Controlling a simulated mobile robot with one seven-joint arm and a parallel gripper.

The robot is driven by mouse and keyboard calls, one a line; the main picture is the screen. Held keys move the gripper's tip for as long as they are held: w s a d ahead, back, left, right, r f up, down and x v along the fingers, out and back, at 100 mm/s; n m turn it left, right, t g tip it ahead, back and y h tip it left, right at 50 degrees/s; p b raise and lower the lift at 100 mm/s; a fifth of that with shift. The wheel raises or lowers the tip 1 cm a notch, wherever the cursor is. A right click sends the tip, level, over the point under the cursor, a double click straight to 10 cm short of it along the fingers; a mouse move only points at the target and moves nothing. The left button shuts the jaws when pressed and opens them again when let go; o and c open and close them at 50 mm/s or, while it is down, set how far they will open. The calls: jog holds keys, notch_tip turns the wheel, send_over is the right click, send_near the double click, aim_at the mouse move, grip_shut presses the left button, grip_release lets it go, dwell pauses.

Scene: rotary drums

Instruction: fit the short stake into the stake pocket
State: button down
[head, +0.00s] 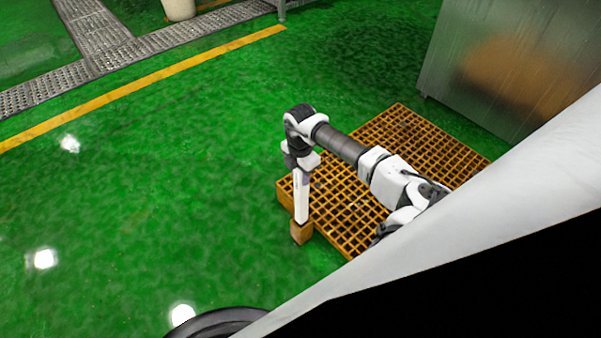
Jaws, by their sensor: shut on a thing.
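The pocket's opening is hidden. I cannot tell whether the stake's lower end is inside it, resting on it or just in front of it.
A large metal cabinet (510,70) stands behind the platform at the upper right. A yellow floor line (150,89) and metal floor grating (120,52) run across the upper left. The green floor left of the platform is clear.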

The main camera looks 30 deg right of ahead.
notch_tip(320, 180, down, 11)
jog(key=b, duration=0.3)
jog(key=shift+r+b, duration=0.2)
jog(key=shift+b, duration=0.2)
dwell(3.6)
jog(key=c, duration=0.9)
grip_release()
jog(key=shift+r, duration=0.15)
notch_tip(320, 180, up, 14)
jog(key=p, duration=0.3)
jog(key=shift+f, duration=0.2)
